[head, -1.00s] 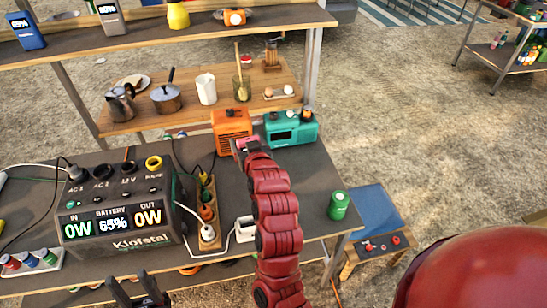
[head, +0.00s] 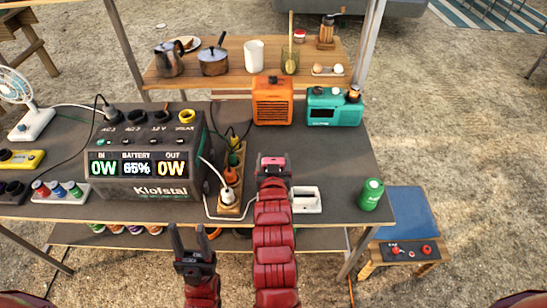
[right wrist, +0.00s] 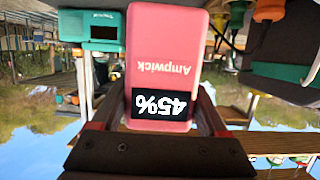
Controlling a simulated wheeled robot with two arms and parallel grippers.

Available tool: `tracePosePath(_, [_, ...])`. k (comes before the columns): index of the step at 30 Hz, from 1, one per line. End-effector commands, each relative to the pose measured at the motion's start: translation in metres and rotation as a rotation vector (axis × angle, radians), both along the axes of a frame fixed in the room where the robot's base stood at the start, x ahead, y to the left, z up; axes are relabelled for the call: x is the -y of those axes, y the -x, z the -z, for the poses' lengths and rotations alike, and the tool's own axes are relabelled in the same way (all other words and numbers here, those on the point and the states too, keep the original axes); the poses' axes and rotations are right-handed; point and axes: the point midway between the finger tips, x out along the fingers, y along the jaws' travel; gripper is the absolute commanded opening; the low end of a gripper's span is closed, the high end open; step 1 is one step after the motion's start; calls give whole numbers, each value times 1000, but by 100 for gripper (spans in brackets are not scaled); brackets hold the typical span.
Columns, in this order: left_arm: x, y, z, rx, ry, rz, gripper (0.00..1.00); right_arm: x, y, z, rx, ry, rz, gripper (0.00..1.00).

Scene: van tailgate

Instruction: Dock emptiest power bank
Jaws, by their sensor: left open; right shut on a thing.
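My right gripper (head: 273,166) is shut on a pink power bank (right wrist: 165,55) marked Ampwick. Its display reads 45%, upside down in the right wrist view. In the head view only a small pink end of the power bank (head: 273,160) shows, held over the table. A white dock-like box (head: 307,200) with a dark slot lies on the table just right of my right arm, apart from the power bank. A white cable runs to it. My left gripper (head: 190,240) is open and empty in front of the table edge. No other power bank is in view now.
A Klofstal power station (head: 148,165) reads battery 65%, in and out 0W. A power strip (head: 231,180) with plugs lies beside it. The table's right part is mostly clear.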

Motion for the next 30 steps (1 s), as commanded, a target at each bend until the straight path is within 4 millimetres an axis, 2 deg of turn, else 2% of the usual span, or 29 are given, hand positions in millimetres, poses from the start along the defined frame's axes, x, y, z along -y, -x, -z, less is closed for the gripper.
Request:
tracePosePath(1, [0, 0, 7, 0, 0, 0, 50, 0, 0, 9, 0, 0, 1, 7])
tracePosePath(18, [0, 0, 41, 0, 0, 0, 50, 0, 0, 65, 0, 1, 0, 7])
tracePosePath(24, [0, 0, 50, 0, 0, 0, 50, 0, 0, 76, 2, 1, 0, 7])
tracePosePath(30, [0, 0, 50, 0, 0, 0, 50, 0, 0, 76, 3, 1, 0, 7])
